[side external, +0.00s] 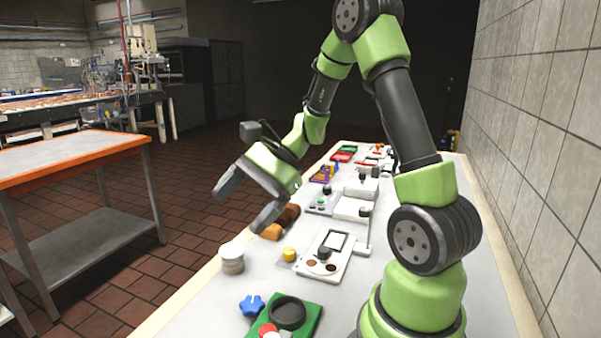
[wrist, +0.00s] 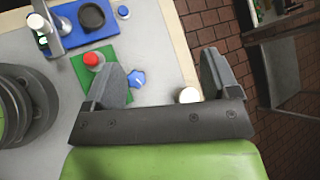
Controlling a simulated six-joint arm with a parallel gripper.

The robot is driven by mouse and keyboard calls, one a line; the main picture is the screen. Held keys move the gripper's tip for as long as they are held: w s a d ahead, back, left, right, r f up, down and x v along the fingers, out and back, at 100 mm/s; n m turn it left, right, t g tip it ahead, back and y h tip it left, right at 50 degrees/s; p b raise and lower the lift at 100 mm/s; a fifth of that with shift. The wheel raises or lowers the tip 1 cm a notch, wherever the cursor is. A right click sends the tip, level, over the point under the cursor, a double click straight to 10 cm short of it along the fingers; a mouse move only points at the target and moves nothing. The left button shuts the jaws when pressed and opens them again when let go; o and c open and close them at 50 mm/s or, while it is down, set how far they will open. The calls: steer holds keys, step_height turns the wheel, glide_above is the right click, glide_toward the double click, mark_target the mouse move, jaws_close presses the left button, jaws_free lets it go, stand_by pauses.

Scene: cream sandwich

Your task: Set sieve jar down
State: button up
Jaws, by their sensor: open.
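The sieve jar, a small pale jar with a white lid (side external: 232,258), stands upright on the table near its left edge in the side view. In the wrist view its round white top (wrist: 189,95) shows between the fingers, partly hidden by the gripper body. My gripper (side external: 243,206) is open, with its fingers wide apart and nothing held. It is above and a little beyond the jar in the side view, apart from it. The gripper also shows in the wrist view (wrist: 163,76).
A blue knob-like piece (side external: 252,305) and a green board with a dark ring (side external: 288,312) lie near the jar. A yellow piece (side external: 289,254) and a white panel (side external: 325,256) are to its right. Brown blocks (side external: 282,222) lie beneath my gripper. Bare table surrounds the jar.

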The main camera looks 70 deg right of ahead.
steer(key=s+a+r+n+t+h, duration=0.1)
steer(key=s+a+r+n+h, duration=0.5)
steer(key=s+r+n, duration=0.4)
steer(key=shift+s+a+r+n, duration=0.15)
steer(key=shift+s+a+n, duration=0.5)
steer(key=shift+s+n, duration=1.25)
steer(key=shift+w+n, duration=0.3)
steer(key=shift+w, duration=0.05)
